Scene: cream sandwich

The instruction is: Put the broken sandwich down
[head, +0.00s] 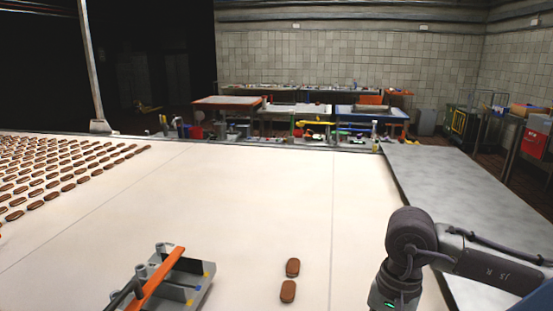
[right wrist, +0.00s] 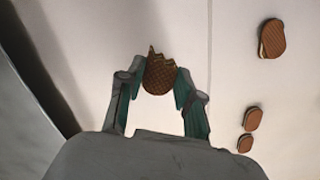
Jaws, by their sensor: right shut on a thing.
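The broken sandwich (right wrist: 160,75) is brown with a jagged far edge. In the right wrist view my right gripper (right wrist: 159,80) is shut on it, with one green-lined finger on each side. The pale surface shows beneath; I cannot tell how high above it the sandwich is. In the head view my right arm comes in at the lower right, and its gripper and the broken sandwich are below the picture. My left gripper is not in view.
Two sandwiches (head: 292,267) (head: 288,291) lie on the white table (head: 240,200). Several rows of sandwiches (head: 60,170) lie at left. A grey metal fixture with an orange bar (head: 158,275) stands at front left. A grey surface (head: 450,185) adjoins at right. The table's middle is clear.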

